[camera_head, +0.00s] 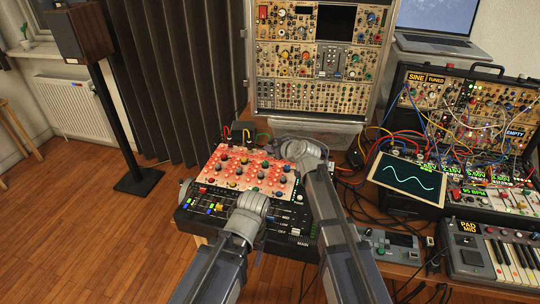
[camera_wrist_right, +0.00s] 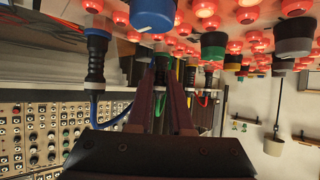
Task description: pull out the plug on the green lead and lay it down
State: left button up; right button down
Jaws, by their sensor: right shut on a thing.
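My right gripper (camera_head: 295,149) is at the back edge of the red-lit mixer (camera_head: 232,184); its fingers are hidden in the head view. In the right wrist view its fingers (camera_wrist_right: 163,75) are closed on a dark plug with a green part showing (camera_wrist_right: 178,70). The mixer panel is above the plug in that picture; I cannot tell whether the plug is still seated. A green lead (camera_head: 262,136) shows behind the mixer. My left gripper (camera_head: 250,204) is over the mixer's front part, with its fingertips hidden.
In the right wrist view, a plug with a blue lead (camera_wrist_right: 96,62) is left of the fingers and one with a red lead (camera_wrist_right: 207,78) is right. Knobs stand close by. A screen with a wave (camera_head: 404,179) and tangled cables lie to the right.

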jog(key=shift+r, duration=0.1)
dwell(0.6)
jog(key=shift+r+p, duration=0.55)
jog(key=shift+p, duration=0.1)
jog(key=shift+r, duration=0.2)
jog(key=shift+r+p, duration=1.05)
jog(key=shift+p, duration=0.25)
